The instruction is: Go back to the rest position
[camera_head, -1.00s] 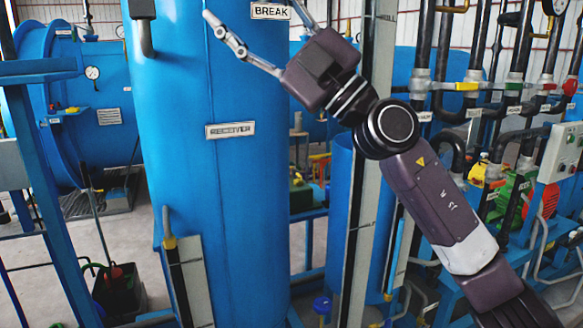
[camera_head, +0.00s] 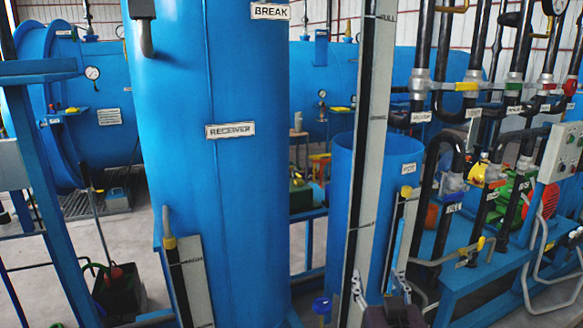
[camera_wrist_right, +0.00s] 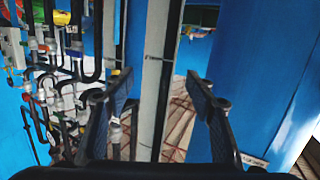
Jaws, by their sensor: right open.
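My right gripper (camera_head: 379,284) is low at the bottom edge of the head view, in front of the pale gauge column and the pot tank. Only its fingers and part of its dark body show. In the right wrist view my right gripper (camera_wrist_right: 157,84) has its two fingers spread wide apart, with nothing between them but the background. The tall blue receiver tank (camera_head: 215,190) stands left of it in the head view. My left gripper is not in view.
The gauge column (camera_head: 366,130) rises beside the blue pot tank (camera_head: 400,155). Dark pipes (camera_head: 420,60) with coloured valves and a control box (camera_head: 562,150) are at the right. A black bin (camera_head: 118,292) stands on the floor at the left.

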